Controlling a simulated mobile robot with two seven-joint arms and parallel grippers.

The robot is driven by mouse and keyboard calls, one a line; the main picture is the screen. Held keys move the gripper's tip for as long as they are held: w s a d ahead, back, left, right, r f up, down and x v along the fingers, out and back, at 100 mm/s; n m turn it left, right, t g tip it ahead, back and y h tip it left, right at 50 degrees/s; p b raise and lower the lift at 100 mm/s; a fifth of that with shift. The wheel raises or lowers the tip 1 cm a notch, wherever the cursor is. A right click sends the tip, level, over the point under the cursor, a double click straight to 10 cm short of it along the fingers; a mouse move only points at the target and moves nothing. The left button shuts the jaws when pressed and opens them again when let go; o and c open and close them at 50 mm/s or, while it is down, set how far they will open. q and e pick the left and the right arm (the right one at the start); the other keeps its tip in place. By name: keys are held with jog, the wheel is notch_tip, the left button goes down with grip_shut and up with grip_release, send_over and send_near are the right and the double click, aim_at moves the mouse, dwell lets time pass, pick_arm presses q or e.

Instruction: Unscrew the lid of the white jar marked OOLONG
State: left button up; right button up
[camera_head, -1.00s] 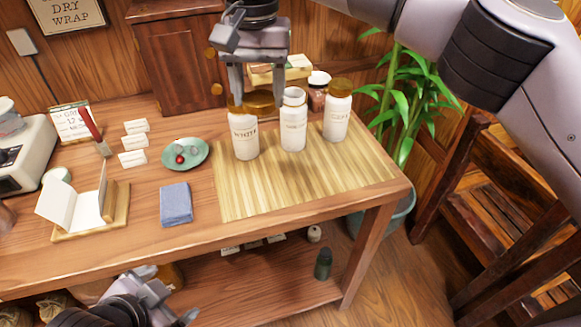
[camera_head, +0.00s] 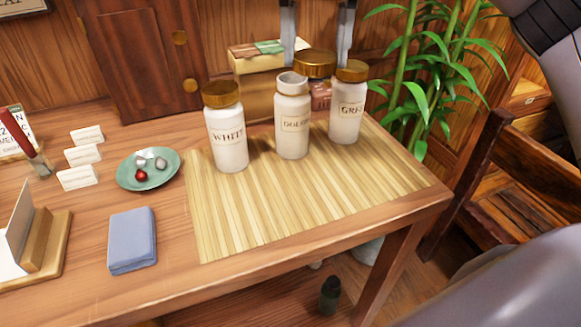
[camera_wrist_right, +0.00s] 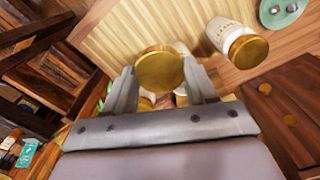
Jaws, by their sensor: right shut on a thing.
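The white jar marked OOLONG (camera_head: 292,128) stands upright and open on the bamboo mat (camera_head: 270,210), its pale rim bare. My right gripper (camera_head: 315,58) is shut on a gold lid (camera_head: 318,66), held up beside the open jar's mouth, to its right and apart from it. The lid also shows between the fingers in the right wrist view (camera_wrist_right: 160,72). A white jar marked WHITE (camera_head: 227,140) stands to the left and one marked GREEN, partly readable (camera_head: 347,112), to the right; both have gold lids. My left gripper is not in view.
A brown jar (camera_head: 321,96) stands behind, partly hidden by the lid. A wooden box with packets (camera_head: 256,60) is at the back. A green dish (camera_head: 130,176) and a blue cloth (camera_head: 133,240) lie left. The mat's front is clear.

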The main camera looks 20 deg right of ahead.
jog(key=b, duration=0.4)
send_over(309, 179)
notch_tip(309, 179, down, 13)
jog(key=shift+f, duration=3.25)
jog(key=shift+b, duration=0.3)
jog(key=shift+f, duration=0.25)
jog(key=o, duration=1.2)
jog(key=shift+r, duration=0.1)
jog(key=shift+c, duration=0.2)
jog(key=shift+r, duration=0.1)
jog(key=shift+r, duration=0.3)
notch_tip(309, 179, up, 12)
jog(key=p, duration=0.2)
jog(key=shift+f, duration=0.2)
